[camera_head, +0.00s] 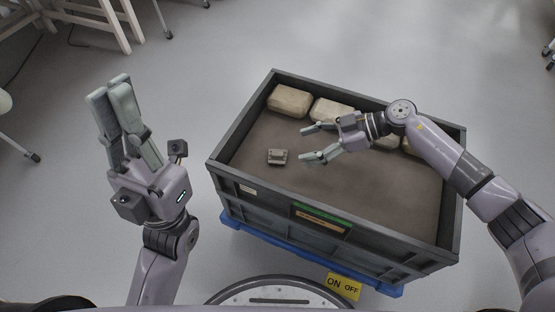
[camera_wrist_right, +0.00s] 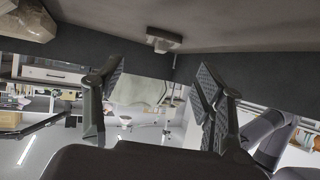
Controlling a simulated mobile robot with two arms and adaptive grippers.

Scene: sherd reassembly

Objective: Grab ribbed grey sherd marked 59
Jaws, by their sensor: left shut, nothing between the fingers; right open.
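A small grey sherd (camera_head: 277,156) with a raised, ridged top lies on the brown floor of the crate, in its left part. No number can be read on it. The right wrist view, which looks upside down, shows the sherd (camera_wrist_right: 163,40) beyond the fingertips, between their lines. My right gripper (camera_head: 304,145) is open and empty inside the crate, just right of the sherd and apart from it. Its fingers (camera_wrist_right: 160,75) also show spread in the right wrist view. My left gripper (camera_head: 109,86) is shut and empty, raised left of the crate.
The grey crate (camera_head: 232,118) has raised walls and stands on a blue base (camera_head: 262,238). Several beige blocks, one at the back left (camera_head: 290,101), line its back wall. The crate's front floor is bare. A yellow ON OFF label (camera_head: 343,287) is at the bottom.

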